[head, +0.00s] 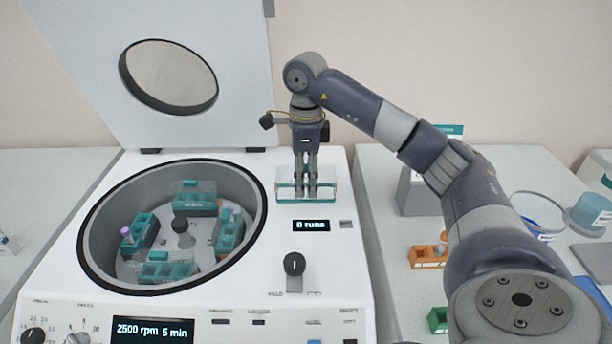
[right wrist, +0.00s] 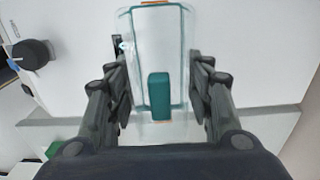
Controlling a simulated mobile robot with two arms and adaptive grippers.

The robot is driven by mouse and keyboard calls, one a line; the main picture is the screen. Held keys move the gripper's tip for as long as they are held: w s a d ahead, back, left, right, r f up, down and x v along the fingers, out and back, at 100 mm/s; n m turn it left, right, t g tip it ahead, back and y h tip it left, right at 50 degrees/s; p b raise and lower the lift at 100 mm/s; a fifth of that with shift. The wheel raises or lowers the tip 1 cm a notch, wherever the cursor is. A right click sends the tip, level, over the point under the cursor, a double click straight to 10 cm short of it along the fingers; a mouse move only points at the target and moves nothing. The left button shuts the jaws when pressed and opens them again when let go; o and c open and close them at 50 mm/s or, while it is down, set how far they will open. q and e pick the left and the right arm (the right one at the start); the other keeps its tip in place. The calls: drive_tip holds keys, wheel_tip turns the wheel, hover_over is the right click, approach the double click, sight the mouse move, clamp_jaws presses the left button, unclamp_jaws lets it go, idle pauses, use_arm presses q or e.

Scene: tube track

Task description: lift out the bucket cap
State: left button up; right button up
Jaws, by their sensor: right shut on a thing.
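A clear bucket cap (head: 287,184) with teal edges is at my right gripper (head: 306,190), right of the open bowl and over the white centrifuge deck. The right gripper is shut on the cap. In the right wrist view, the cap (right wrist: 140,60) with its upright teal grip (right wrist: 160,98) lies between the fingers (right wrist: 160,95). I cannot tell whether the cap touches the deck. Several teal buckets sit in the rotor, among them a left one (head: 138,235) and a right one (head: 230,236), each with a purple-topped tube. My left gripper is not in view.
The centrifuge lid (head: 160,35) stands open behind the bowl (head: 95,235). A black knob (head: 294,264) rises from the deck in front of the cap. An orange rack (head: 428,257) and a green block (head: 437,320) are on the right bench, partly near my arm.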

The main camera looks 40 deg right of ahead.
sight(305, 166)
drive_tip(key=shift+r+p, duration=2.1)
drive_tip(key=shift+r, duration=0.4)
